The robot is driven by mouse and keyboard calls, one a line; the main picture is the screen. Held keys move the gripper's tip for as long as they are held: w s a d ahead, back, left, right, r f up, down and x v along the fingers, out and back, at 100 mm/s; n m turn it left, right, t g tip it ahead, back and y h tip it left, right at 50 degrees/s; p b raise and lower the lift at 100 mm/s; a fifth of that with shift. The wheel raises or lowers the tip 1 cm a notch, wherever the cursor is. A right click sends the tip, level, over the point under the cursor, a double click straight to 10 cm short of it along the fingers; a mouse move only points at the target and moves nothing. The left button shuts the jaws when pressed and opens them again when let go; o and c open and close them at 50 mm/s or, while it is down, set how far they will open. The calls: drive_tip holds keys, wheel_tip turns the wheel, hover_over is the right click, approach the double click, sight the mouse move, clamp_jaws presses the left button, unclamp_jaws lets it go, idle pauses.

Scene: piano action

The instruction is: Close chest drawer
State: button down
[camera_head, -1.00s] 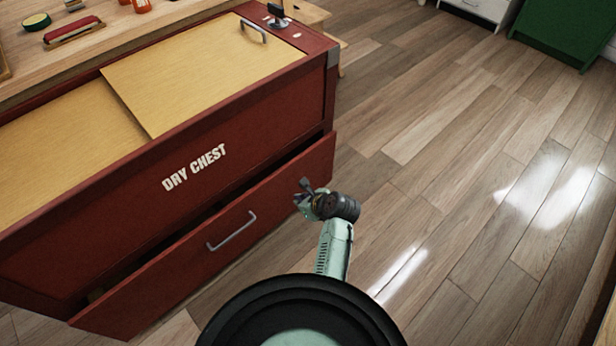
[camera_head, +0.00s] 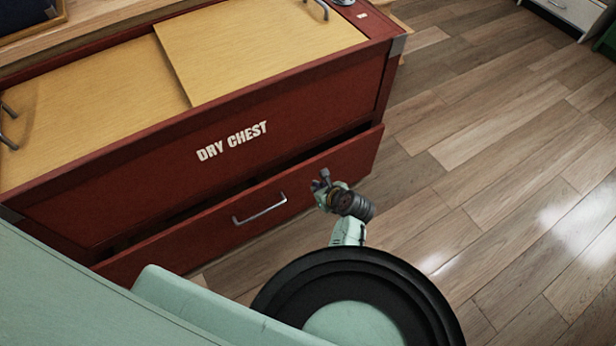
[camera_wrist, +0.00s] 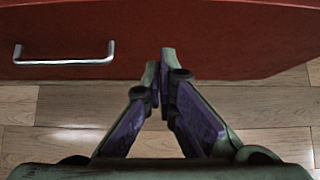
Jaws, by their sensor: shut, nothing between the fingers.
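The red dry chest (camera_head: 190,165) has a long drawer (camera_head: 325,160) at its bottom. The drawer stands pulled out a little, with a dark gap (camera_head: 340,140) above its front panel. A metal handle (camera_head: 260,209) is on the drawer front. In the wrist view the drawer front (camera_wrist: 220,40) fills the top, with the handle (camera_wrist: 62,60) at left. My gripper (camera_head: 322,180) is right of the handle, close to the drawer front; I cannot tell if it touches. In the wrist view my gripper (camera_wrist: 160,65) has its fingertips together and empty, pointing at the panel.
Yellow sliding lids (camera_head: 250,50) cover the chest top. Wood floor (camera_head: 500,180) lies clear to the right of the chest. A wooden counter (camera_head: 90,30) runs behind the chest.

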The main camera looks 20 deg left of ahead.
sight(299, 165)
drive_tip(key=shift+w+a+f, duration=0.35)
drive_tip(key=shift+w+a, duration=0.3)
drive_tip(key=shift+a, duration=0.15)
drive_tip(key=shift+w+a+f, duration=0.35)
drive_tip(key=shift+w+a, duration=0.25)
drive_tip(key=shift+a, duration=0.2)
drive_tip(key=shift+w+a+f, duration=0.35)
drive_tip(key=shift+w+a, duration=0.3)
drive_tip(key=shift+a, duration=0.15)
drive_tip(key=w+a+p, duration=0.1)
drive_tip(key=a, duration=0.1)
drive_tip(key=w+a+p, duration=0.1)
drive_tip(key=w+a, duration=0.1)
drive_tip(key=shift+w+a+r, duration=0.1)
drive_tip(key=shift+w+a, duration=0.1)
drive_tip(key=shift+w, duration=0.05)
